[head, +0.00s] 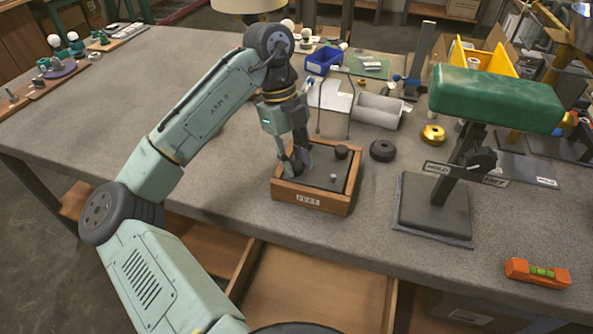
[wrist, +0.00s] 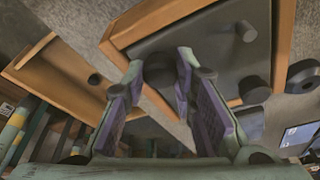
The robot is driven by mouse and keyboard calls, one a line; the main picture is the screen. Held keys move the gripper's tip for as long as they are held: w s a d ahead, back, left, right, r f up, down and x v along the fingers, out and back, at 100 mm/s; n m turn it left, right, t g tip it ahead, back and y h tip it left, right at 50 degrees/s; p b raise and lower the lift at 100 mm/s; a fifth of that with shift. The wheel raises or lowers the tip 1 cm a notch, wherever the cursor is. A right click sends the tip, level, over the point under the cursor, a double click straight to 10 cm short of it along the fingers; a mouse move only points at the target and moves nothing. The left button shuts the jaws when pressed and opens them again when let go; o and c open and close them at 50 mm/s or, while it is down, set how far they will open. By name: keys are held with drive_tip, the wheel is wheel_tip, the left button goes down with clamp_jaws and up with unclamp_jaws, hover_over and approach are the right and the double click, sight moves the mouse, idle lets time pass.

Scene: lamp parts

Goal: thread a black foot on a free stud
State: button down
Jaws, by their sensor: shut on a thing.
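A wooden box (head: 325,204) with a dark plate (head: 317,176) on top stands on the bench in the head view. A pale stud (head: 333,178) sticks up near the plate's front right. It shows dark in the wrist view (wrist: 245,31). One black foot (head: 341,152) sits at the plate's back right; it also shows in the wrist view (wrist: 254,90). My gripper (head: 298,163) is over the plate's left part, pointing down. In the wrist view its fingers close on another black foot (wrist: 158,73). I cannot tell whether that foot touches the plate or a stud.
A black ring (head: 383,150) and a gold ring (head: 433,135) lie right of the box. A stand with a green padded head (head: 496,98) rises farther right. The bench left of my arm is mostly clear.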

drive_tip(key=m, duration=0.3)
drive_tip(key=shift+f+g+y, duration=0.2)
drive_tip(key=shift+g+y, duration=0.1)
drive_tip(key=shift+y, duration=0.1)
drive_tip(key=m+y, duration=0.1)
drive_tip(key=m, duration=0.3)
drive_tip(key=shift+d, duration=0.1)
drive_tip(key=shift+m, duration=0.3)
drive_tip(key=c, duration=1.7)
unclamp_jaws()
drive_tip(key=shift+f+m, duration=0.1)
drive_tip(key=shift+m, duration=0.2)
drive_tip(key=o, duration=0.5)
drive_tip(key=shift+c, duration=0.2)
drive_tip(key=shift+w+r, duration=0.1)
drive_tip(key=shift+r, duration=0.1)
